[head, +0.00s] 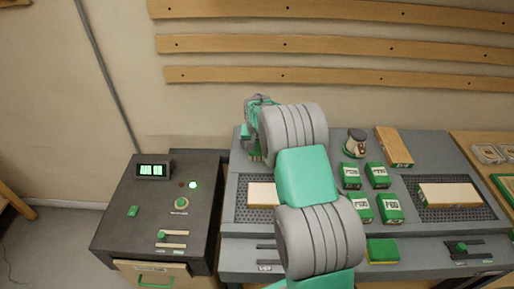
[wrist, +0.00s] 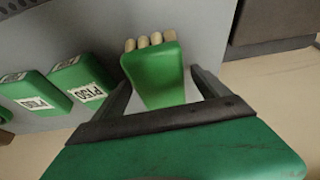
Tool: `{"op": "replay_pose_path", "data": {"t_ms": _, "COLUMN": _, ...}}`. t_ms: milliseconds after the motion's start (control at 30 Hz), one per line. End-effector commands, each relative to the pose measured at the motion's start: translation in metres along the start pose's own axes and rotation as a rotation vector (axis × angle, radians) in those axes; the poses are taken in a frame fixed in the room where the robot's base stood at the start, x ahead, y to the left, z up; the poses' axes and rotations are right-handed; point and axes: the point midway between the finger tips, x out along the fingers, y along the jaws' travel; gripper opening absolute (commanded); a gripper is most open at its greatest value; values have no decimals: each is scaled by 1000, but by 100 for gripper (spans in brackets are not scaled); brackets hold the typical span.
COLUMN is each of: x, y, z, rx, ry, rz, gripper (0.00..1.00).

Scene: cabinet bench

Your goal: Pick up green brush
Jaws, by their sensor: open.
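The green brush (wrist: 153,75) shows in the wrist view as a green tapered body with a row of cream bristle tufts (wrist: 150,41) at its far end. My gripper (wrist: 161,88) is open, with one dark finger on each side of the brush body. I cannot tell whether the fingers touch it or how far above it they are. In the head view my gripper (head: 256,146) is over the left back part of the grey bench (head: 310,263), mostly behind my arm. Small tan bristle tips (head: 256,158) show just below it; the rest of the brush is hidden there.
Several green labelled blocks (head: 376,176) stand right of my arm; two labelled blocks (wrist: 80,83) show in the wrist view. A sander-like tool (head: 355,143), a wooden block (head: 394,147) and a green-yellow sponge (head: 382,250) are also on the bench. A dark control box (head: 128,215) stands left.

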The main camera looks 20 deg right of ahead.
Motion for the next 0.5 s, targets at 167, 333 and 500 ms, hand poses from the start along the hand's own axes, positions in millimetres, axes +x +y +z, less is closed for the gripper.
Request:
{"op": "replay_pose_path", "data": {"t_ms": 167, "x": 2, "y": 0, "z": 1, "rx": 0, "ry": 0, "rz": 0, "gripper": 85}}
{"op": "replay_pose_path", "data": {"t_ms": 333, "x": 4, "y": 0, "z": 2, "rx": 0, "ry": 0, "rz": 0, "gripper": 85}}
{"op": "replay_pose_path", "data": {"t_ms": 500, "x": 4, "y": 0, "z": 2, "rx": 0, "ry": 0, "rz": 0, "gripper": 85}}
